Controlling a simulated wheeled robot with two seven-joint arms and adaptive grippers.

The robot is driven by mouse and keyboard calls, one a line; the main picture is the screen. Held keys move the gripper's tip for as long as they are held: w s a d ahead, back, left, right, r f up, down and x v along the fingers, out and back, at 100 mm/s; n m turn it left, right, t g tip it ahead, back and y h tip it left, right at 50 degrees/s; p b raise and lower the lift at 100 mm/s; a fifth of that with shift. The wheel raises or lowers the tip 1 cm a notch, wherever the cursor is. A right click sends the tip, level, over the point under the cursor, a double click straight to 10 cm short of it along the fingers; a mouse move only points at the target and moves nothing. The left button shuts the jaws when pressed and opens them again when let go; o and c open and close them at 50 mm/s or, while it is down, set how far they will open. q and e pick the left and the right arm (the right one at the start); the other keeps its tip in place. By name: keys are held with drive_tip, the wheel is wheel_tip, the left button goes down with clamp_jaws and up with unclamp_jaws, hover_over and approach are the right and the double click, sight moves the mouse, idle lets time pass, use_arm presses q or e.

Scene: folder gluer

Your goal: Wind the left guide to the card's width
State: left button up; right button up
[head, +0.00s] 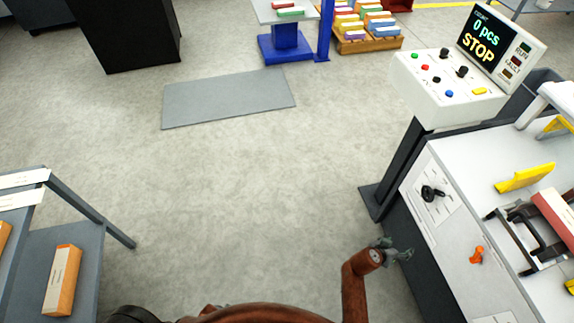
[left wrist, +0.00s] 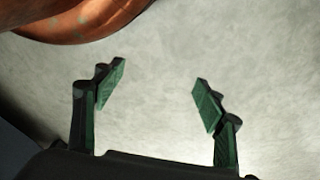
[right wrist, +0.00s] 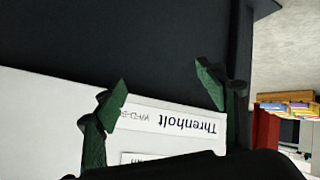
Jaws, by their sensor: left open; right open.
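The folder gluer (head: 455,225) stands at the right in the head view. Its white side carries a black crank-like handle (head: 432,193) on a marked plate and an orange knob (head: 478,255) further along. A yellow plate (head: 525,178) stands on its top; I cannot tell whether this is the left guide. The card is not clearly seen. My right gripper (head: 398,250) is open and empty, beside the machine's dark lower side. In the right wrist view its fingers (right wrist: 165,85) are before a white panel with a "Threnholt" label (right wrist: 175,122). My left gripper (left wrist: 160,95) is open and empty above floor.
A control box (head: 445,88) on a post shows "0 pcs STOP" on its screen (head: 487,38). A grey shelf rack (head: 75,265) with an orange-and-white box (head: 63,280) stands at left. A grey mat (head: 228,97) lies on the floor. The middle floor is free.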

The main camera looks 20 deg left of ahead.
drive_tip(key=w+a+r+m+t+h+b, duration=0.1)
drive_tip(key=w+a+r+m+h+b, duration=0.1)
drive_tip(key=w+r+b, duration=0.3)
drive_tip(key=w+a+r+m+t+h+b, duration=0.1)
drive_tip(key=w+a+r+m+h+b, duration=0.15)
drive_tip(key=r, duration=0.45)
drive_tip(key=m+h+b, duration=0.3)
drive_tip(key=m+b, duration=0.1)
drive_tip(key=m, duration=0.2)
approach(426, 194)
drive_tip(key=x, duration=0.4)
drive_tip(key=shift+n, duration=0.25)
drive_tip(key=b+x, duration=0.1)
drive_tip(key=x, duration=0.5)
drive_tip(key=shift+f, duration=0.15)
use_arm(q)
drive_tip(key=shift+t+h, duration=0.5)
drive_tip(key=shift+h, duration=0.2)
drive_tip(key=shift+w+d+r+b, duration=0.1)
drive_tip(key=shift+w+d+r, duration=0.15)
drive_tip(key=shift+w+d, duration=0.45)
drive_tip(key=shift+w+d+r+b, duration=0.2)
drive_tip(key=shift+w+d, duration=0.25)
drive_tip(key=shift+w, duration=0.4)
drive_tip(key=shift+w+d+r+b, duration=0.1)
drive_tip(key=shift+w+d+r, duration=0.15)
drive_tip(key=shift+w+d, duration=0.45)
use_arm(e)
drive_tip(key=shift+w+d, duration=0.35)
drive_tip(key=shift+d, duration=0.15)
